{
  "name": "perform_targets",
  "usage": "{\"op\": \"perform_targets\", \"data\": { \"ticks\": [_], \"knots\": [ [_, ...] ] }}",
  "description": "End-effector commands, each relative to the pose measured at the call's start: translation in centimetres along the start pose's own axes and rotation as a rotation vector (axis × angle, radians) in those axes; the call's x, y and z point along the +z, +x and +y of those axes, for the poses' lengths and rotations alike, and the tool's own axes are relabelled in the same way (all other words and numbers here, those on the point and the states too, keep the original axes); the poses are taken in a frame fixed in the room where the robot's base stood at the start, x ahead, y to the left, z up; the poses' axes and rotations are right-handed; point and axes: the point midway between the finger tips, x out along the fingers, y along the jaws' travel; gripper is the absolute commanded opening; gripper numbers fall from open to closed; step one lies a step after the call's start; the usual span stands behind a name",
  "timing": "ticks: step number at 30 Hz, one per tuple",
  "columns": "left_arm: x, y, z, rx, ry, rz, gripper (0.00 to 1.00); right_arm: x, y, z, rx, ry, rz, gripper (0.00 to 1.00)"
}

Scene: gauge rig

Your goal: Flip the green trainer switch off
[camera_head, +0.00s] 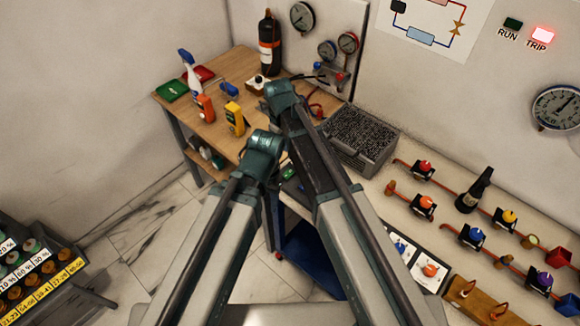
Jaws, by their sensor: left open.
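The green trainer switch (288,173) shows as a small green knob in the gap between my two arms, at the near left edge of the bench. My arms hide much of what is around it, and I cannot tell which way its lever points. My left gripper (274,178) is open, mostly hidden below its arm's teal joint, just left of the green switch. I cannot tell whether it touches the switch. My right gripper is hidden behind its own arm.
Blue (400,247) and orange (431,269) switches on white cards stand farther right along the bench edge. A grey mesh-topped box (362,140) sits behind. Valves on copper pipes fill the right. A wooden table (180,118) with meters and bottles stands at the back left.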

Motion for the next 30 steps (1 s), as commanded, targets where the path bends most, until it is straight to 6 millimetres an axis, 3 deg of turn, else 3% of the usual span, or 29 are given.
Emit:
{"op": "perform_targets", "data": {
  "ticks": [11, 30],
  "knots": [
    [-0.1, 1.9, 0.2, 0.000, 0.001, 0.000, 0.65, 0.0, 1.9, 0.0, 0.000, 0.002, 0.000, 0.00],
    [-0.6, 10.7, 1.0, 0.000, -0.001, 0.000, 0.65, 0.0, 10.8, -0.1, 0.000, 0.003, 0.000, 0.00]
  ]
}}
